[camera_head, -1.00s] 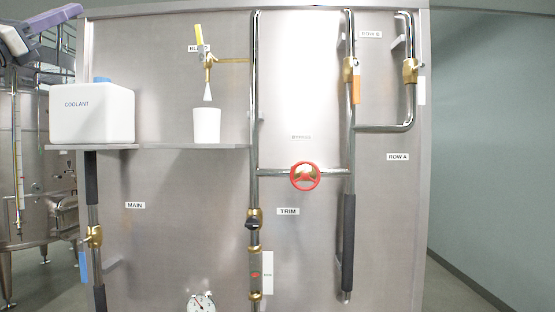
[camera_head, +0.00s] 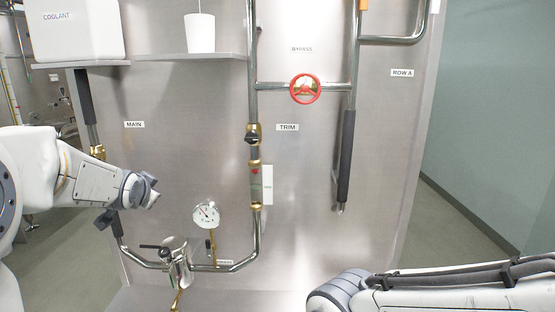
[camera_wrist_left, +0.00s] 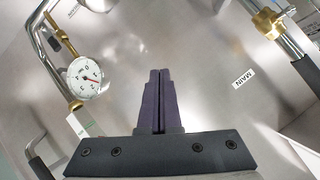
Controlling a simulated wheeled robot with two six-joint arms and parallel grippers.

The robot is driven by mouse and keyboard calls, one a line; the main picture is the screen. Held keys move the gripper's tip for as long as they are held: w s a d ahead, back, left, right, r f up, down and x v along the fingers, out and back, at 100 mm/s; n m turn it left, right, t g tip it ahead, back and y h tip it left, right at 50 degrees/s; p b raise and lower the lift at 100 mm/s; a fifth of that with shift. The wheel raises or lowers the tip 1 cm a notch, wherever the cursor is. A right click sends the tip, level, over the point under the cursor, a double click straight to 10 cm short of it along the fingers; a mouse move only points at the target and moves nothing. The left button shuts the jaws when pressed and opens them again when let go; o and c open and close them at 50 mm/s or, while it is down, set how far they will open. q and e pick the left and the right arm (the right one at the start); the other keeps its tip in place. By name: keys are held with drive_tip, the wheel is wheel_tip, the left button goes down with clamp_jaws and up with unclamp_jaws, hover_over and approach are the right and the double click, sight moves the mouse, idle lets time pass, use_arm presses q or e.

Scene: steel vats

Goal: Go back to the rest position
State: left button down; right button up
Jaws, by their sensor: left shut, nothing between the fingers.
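My left arm comes in from the left in the head view, and its gripper (camera_head: 148,190) is in front of the steel panel (camera_head: 180,100), below the MAIN label. In the left wrist view the dark purple fingers (camera_wrist_left: 160,75) are together with nothing between them, and they appear clear of the panel. A white arm of mine (camera_head: 430,293) lies across the lower right of the head view; its gripper cannot be seen.
A pressure gauge (camera_head: 206,214) and a black-handled valve (camera_head: 176,256) are near my left gripper. A red handwheel (camera_head: 305,88) sits on the bypass pipe. A coolant container (camera_head: 75,35) and a white cup (camera_head: 200,33) stand on shelves. The floor at right (camera_head: 450,225) is clear.

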use_arm(q)
drive_tip(key=s+d+f+n+g+h, duration=0.1)
drive_tip(key=s+d+f+n+g, duration=0.15)
drive_tip(key=s+d+f, duration=0.4)
drive_tip(key=s+d+f+n+g+h+b, duration=0.1)
drive_tip(key=s+d+f+g, duration=0.25)
drive_tip(key=s+f, duration=0.55)
drive_tip(key=s+d+f+n+g+h, duration=0.15)
drive_tip(key=s+d+f+g, duration=0.25)
drive_tip(key=s+f, duration=0.4)
drive_tip(key=s+d+m+b, duration=0.3)
drive_tip(key=s+d+b, duration=0.1)
drive_tip(key=s+d, duration=0.2)
drive_tip(key=shift+d, duration=0.85)
drive_tip(key=c, duration=1.3)
unclamp_jaws()
drive_tip(key=s+d+m+g+b, duration=0.2)
drive_tip(key=s+d+m+b, duration=0.1)
drive_tip(key=s, duration=0.4)
drive_tip(key=shift+s+d+f+m+b, duration=0.3)
drive_tip(key=shift+s+d, duration=0.1)
drive_tip(key=shift+d, duration=0.35)
drive_tip(key=o, duration=0.5)
drive_tip(key=shift+s+r, duration=0.1)
drive_tip(key=shift+s, duration=0.15)
drive_tip(key=shift+c, duration=0.2)
